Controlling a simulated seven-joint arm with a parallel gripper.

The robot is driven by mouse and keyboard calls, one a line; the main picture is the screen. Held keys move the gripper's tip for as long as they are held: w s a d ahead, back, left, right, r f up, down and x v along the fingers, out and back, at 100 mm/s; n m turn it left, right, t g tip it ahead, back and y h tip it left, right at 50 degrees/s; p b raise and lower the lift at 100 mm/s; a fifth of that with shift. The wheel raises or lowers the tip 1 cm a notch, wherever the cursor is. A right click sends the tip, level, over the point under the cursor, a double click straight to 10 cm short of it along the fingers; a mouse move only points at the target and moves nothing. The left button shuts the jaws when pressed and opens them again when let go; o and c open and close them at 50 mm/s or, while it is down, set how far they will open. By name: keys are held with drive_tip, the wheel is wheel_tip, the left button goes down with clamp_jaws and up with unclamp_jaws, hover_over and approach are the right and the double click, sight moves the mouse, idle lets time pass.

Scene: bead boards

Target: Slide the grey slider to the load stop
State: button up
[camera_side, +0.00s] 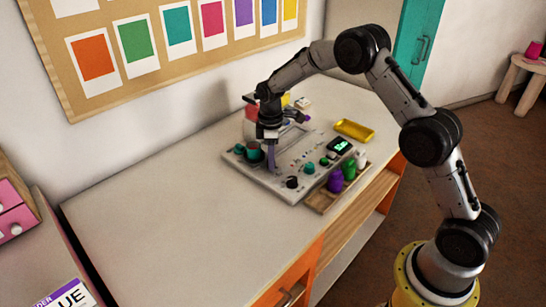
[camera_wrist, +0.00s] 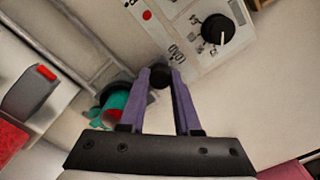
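The pale control board (camera_side: 265,178) lies on the table in the side view. My gripper (camera_side: 272,168) points down over its near left part, with purple fingers. In the wrist view, the fingertips of my gripper (camera_wrist: 160,76) are on either side of a dark grey round knob, which looks like the grey slider (camera_wrist: 160,78); they seem to touch it. Small printing (camera_wrist: 177,54) sits beside the knob, too small to read, so I cannot tell which mark is the load stop. The slider's track is mostly hidden by the fingers.
A black dial (camera_side: 292,182) is near the board's front edge; it also shows in the wrist view (camera_wrist: 216,30). A teal-and-red round part (camera_wrist: 116,105) is close to the left finger. A green-lit display (camera_side: 340,145) and yellow tray (camera_side: 354,130) are to the right. The table's left is clear.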

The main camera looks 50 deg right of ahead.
drive_tip(key=o, duration=0.5)
drive_tip(key=shift+a+r, duration=0.1)
drive_tip(key=shift+a, duration=0.25)
drive_tip(key=shift+d, duration=0.1)
wheel_tip(320, 180, up, 14)
drive_tip(key=shift+f, duration=0.1)
